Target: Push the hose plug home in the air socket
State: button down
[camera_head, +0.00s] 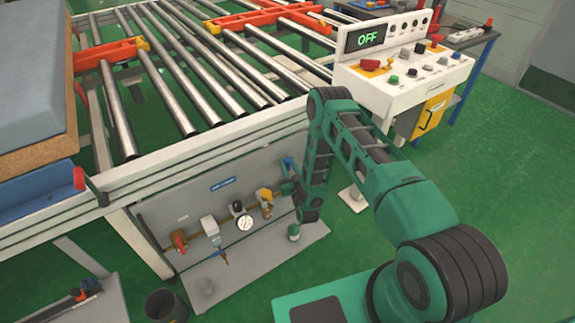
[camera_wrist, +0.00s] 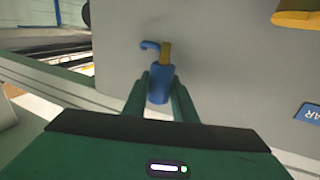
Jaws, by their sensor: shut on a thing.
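My gripper (camera_wrist: 160,82) is shut on the blue body of the hose plug (camera_wrist: 158,90) in the wrist view. The plug's brass nose (camera_wrist: 166,54) points away from the palm, toward the grey panel. A small blue hook (camera_wrist: 149,45) shows beside the nose; I cannot tell whether they touch. A yellow-brass fitting (camera_wrist: 297,18), seemingly the air socket, is at the top right, apart from the plug. In the head view this fitting (camera_head: 265,198) sits on the panel left of my gripper (camera_head: 288,188). The socket's mouth and the hose are not clear.
The grey panel (camera_head: 180,205) carries a gauge (camera_head: 244,222), a red valve handle (camera_head: 179,241) and a blue label (camera_head: 222,183). A roller conveyor (camera_head: 205,140) stands above it. A white control console (camera_head: 400,80) is at the right. A dark bin (camera_head: 165,305) stands at the lower left.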

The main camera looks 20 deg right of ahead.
jog(key=shift+f, duration=2.7)
jog(key=shift+f, duration=1.85)
jog(key=c, duration=1.4)
grip_release()
jog(key=shift+o, duration=0.2)
jog(key=shift+s, duration=0.15)
jog(key=s, duration=1)
jog(key=shift+s, duration=0.3)
jog(key=shift+f, duration=0.1)
